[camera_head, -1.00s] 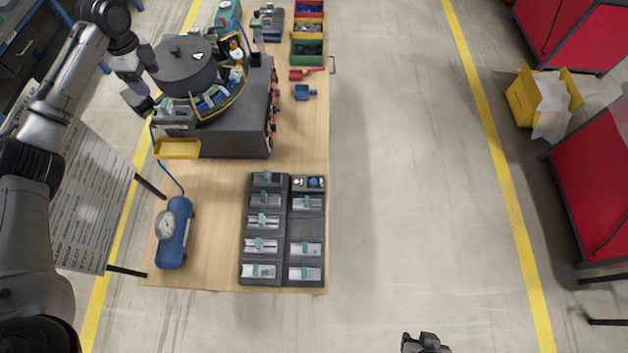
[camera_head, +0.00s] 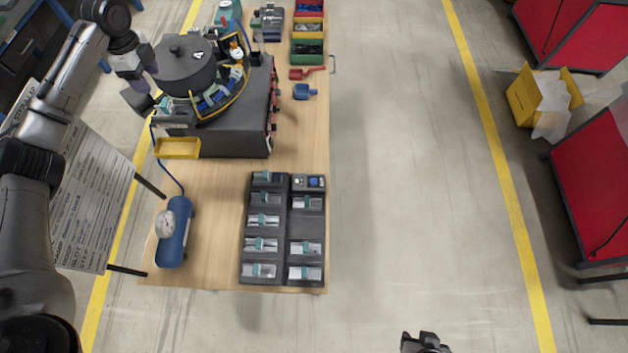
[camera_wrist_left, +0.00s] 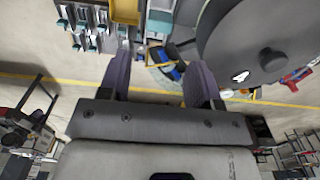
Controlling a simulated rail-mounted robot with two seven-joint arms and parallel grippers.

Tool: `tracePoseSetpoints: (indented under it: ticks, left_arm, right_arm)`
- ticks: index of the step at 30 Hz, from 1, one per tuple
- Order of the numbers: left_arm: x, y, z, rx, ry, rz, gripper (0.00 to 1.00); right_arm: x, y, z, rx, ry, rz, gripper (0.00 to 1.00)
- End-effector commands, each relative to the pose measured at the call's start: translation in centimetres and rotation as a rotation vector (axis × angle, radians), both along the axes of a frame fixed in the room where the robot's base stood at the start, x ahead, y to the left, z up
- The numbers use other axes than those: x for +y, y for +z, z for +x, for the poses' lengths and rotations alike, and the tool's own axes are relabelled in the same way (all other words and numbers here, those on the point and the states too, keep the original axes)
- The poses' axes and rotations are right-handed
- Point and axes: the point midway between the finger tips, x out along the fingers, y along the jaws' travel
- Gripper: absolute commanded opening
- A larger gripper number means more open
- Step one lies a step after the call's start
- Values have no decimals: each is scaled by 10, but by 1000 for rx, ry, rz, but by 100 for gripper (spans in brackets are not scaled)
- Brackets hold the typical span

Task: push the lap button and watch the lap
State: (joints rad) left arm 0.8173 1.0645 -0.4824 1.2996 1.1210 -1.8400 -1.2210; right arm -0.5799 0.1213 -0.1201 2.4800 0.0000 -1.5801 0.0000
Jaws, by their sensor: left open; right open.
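A small dark panel (camera_head: 308,183) with a pale and a blue button sits at the top right of the parts tray; I cannot read which is the lap button. My left gripper (camera_head: 150,80) is open and empty at the bowl's left side. Its two fingers (camera_wrist_left: 160,60) stand apart in the wrist view. My right gripper (camera_head: 425,343) is partly cut off at the bottom edge, over the floor, open.
The dark parts tray (camera_head: 280,235) holds several metal pieces; one right-hand slot is empty. A yellow tray (camera_head: 177,148) is at the feeder's front. Coloured bins (camera_head: 307,48) line the back.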

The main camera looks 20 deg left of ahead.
Motion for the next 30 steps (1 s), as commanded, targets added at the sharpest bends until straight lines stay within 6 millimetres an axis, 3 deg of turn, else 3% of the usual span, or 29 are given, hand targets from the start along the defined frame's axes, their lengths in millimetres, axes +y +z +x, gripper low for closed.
tracePoseSetpoints:
  ticks: [2,18,30]
  left_arm:
    - [0,0,0,0,0,0,50]
    - [0,0,0,0,0,0,0]
    - [0,0,0,0,0,0,0]
  right_arm:
    - [-1,0,0,0,2,-3,43]
    - [0,0,0,0,1,-1,43]
    - [2,0,0,0,-4,6,43]
